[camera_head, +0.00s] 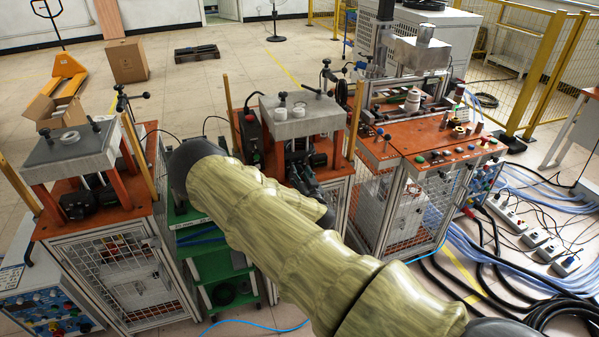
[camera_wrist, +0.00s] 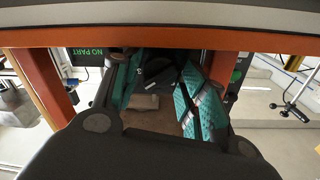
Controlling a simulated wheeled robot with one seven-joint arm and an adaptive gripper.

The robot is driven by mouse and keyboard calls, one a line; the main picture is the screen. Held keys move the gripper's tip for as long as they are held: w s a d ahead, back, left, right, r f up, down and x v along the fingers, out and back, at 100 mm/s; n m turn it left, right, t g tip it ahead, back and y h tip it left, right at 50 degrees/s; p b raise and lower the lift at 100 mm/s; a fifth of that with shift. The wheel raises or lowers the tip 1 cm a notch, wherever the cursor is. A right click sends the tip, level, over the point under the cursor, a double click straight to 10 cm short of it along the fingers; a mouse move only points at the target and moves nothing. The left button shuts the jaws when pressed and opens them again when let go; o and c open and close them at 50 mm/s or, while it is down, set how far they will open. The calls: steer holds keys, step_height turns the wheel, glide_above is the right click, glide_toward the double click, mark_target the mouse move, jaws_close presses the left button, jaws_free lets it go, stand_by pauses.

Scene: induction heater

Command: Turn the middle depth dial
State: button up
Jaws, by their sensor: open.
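My gripper (camera_head: 308,180) reaches in under the grey top block of the middle press (camera_head: 297,117). In the wrist view my gripper (camera_wrist: 165,90) shows two teal-sided fingers, spread apart, with nothing clearly held between them. An orange frame (camera_wrist: 150,38) crosses just above the fingers. I cannot make out the middle depth dial for certain in either view. Small black knobs (camera_head: 281,101) stand on top of the middle press, and I cannot tell if one is the dial.
A similar press (camera_head: 70,148) stands at left, and a larger orange bench (camera_head: 440,140) with buttons at right. Yellow posts (camera_head: 228,100) flank the middle press. A green shelf (camera_head: 208,268) stands below my arm. Cables (camera_head: 490,265) cover the floor at right.

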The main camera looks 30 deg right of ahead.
steer(key=shift+w+d, duration=0.1)
steer(key=shift+w, duration=0.3)
steer(key=c, duration=0.7)
steer(key=shift+c, duration=0.2)
steer(key=shift+f+b, duration=0.1)
steer(key=shift+b, duration=0.2)
steer(key=shift+f+n+b, duration=0.15)
steer(key=shift+n+b, duration=0.85)
steer(key=shift+b, duration=0.05)
steer(key=n+b, duration=0.4)
steer(key=shift+r, duration=0.2)
